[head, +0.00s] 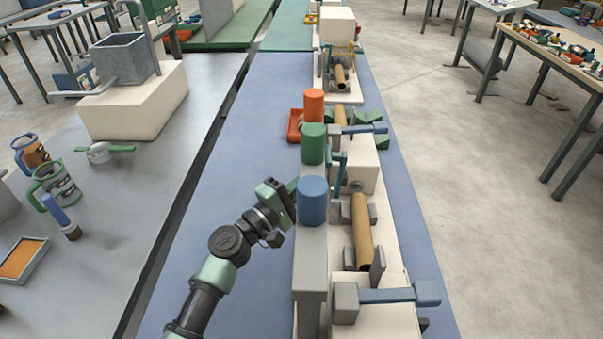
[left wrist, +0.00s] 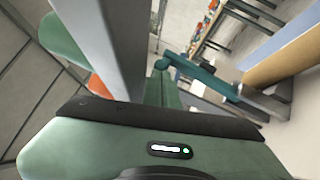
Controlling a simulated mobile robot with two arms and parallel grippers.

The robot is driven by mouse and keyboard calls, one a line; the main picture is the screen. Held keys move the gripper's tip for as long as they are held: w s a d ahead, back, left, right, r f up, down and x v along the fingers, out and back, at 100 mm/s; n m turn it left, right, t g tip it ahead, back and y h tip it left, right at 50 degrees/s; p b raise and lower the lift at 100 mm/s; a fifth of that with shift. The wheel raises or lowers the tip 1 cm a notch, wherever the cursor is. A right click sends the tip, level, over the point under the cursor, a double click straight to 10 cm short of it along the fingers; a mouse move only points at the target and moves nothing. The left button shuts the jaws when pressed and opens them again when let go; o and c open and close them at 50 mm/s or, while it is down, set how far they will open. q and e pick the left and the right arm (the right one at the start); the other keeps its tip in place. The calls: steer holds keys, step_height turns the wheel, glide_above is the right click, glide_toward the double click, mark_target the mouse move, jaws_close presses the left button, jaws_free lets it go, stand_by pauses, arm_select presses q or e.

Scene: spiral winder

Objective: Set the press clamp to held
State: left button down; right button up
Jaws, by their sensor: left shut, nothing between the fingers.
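A teal lever (head: 337,170) stands on the winder beside the green cylinder; in the left wrist view it shows as a teal bar with a rounded end (left wrist: 200,78). Two blue-handled levers lie across the winder on grey blocks, a near one (head: 388,296) and a far one (head: 362,130). I cannot tell which of these is the press clamp. My left gripper (head: 279,200) is shut and empty, just left of the blue cylinder (head: 312,201). It seems not to hold any lever. My right gripper is out of view.
Green (head: 313,144) and orange (head: 313,105) cylinders stand in line behind the blue one. A brown tube (head: 362,232) lies along the cream base. A grey table (head: 170,190) with mugs is at the left. The blue surface (head: 220,180) left of the winder is mostly clear.

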arm_select(q)
steer(key=shift+d+r, duration=0.35)
steer(key=shift+d, duration=0.55)
